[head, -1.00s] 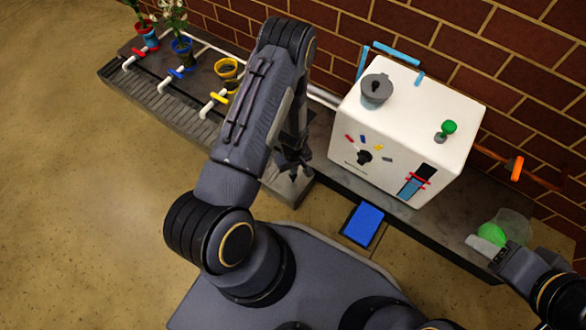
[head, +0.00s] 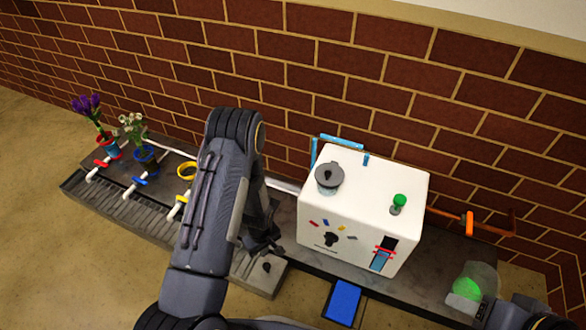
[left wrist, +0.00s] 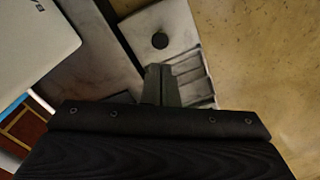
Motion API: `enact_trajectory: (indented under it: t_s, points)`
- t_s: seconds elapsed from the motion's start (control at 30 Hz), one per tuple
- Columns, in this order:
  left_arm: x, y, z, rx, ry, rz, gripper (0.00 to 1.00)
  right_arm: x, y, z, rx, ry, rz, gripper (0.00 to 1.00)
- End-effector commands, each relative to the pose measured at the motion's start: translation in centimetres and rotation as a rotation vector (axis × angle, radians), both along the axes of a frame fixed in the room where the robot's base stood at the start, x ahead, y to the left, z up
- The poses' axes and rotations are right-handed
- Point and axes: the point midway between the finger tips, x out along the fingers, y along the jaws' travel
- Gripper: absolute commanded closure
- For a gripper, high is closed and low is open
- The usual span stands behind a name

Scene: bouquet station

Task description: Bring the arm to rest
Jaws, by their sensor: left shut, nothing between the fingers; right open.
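My left arm crosses the middle of the head view. Its gripper (head: 264,246) hangs over the right end of the grey grated bench, left of the white machine. In the left wrist view the two fingers (left wrist: 160,84) are together with nothing between them, above the bench end (left wrist: 180,22) and its black round knob (left wrist: 160,40). My right gripper (head: 486,312) is at the lower right of the head view, beside a clear container with a bright green content (head: 467,288). It is open, but its fingertips are hard to make out.
The white machine (head: 350,210) carries a grey lidded pot (head: 329,178) and a green knob (head: 399,201). A blue pad (head: 342,302) lies in front. A brick wall (head: 300,70) is behind.

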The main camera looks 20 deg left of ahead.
Motion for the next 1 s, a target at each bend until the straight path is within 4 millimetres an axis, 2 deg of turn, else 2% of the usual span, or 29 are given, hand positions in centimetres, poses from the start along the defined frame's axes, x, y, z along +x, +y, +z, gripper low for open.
enact_trajectory:
  t_s: [0.17, 0.27, 0.37, 0.43, 0.53, 0.63, 0.8, 0.9, 1.0]
  points:
    - [0.1, 0.0, 0.3, -0.002, -0.003, 0.0, 1.0, 0.0, 0.0, 0.0, 0.0, 0.0, 0.0, 0.49]
    - [0.8, 0.1, 2.2, -0.017, -0.019, -0.004, 1.0, 0.0, 0.0, 0.0, 0.0, 0.0, 0.0, 0.49]
    - [1.9, 0.1, 6.3, -0.048, -0.053, -0.022, 1.0, 0.0, 0.0, 0.0, 0.0, 0.0, 0.0, 0.49]
    - [2.4, 0.1, 10.1, -0.079, -0.084, -0.047, 1.0, 0.0, 0.0, 0.0, 0.0, 0.0, 0.0, 0.49]
    - [2.4, -0.1, 15.7, -0.122, -0.136, -0.098, 1.0, 0.0, 0.0, 0.0, 0.0, 0.0, 0.0, 0.49]
    - [1.6, -0.4, 21.0, -0.162, -0.191, -0.161, 1.0, 0.0, 0.0, 0.0, 0.0, 0.0, 0.0, 0.49]
    - [-1.4, -1.0, 29.0, -0.205, -0.296, -0.294, 1.0, 0.0, 0.0, 0.0, 0.0, 0.0, 0.0, 0.49]
    - [-3.9, -1.5, 32.9, -0.215, -0.362, -0.381, 1.0, 0.0, 0.0, 0.0, 0.0, 0.0, 0.0, 0.49]
    - [-6.8, -2.0, 36.0, -0.212, -0.425, -0.475, 1.0, 0.0, 0.0, 0.0, 0.0, 0.0, 0.0, 0.49]
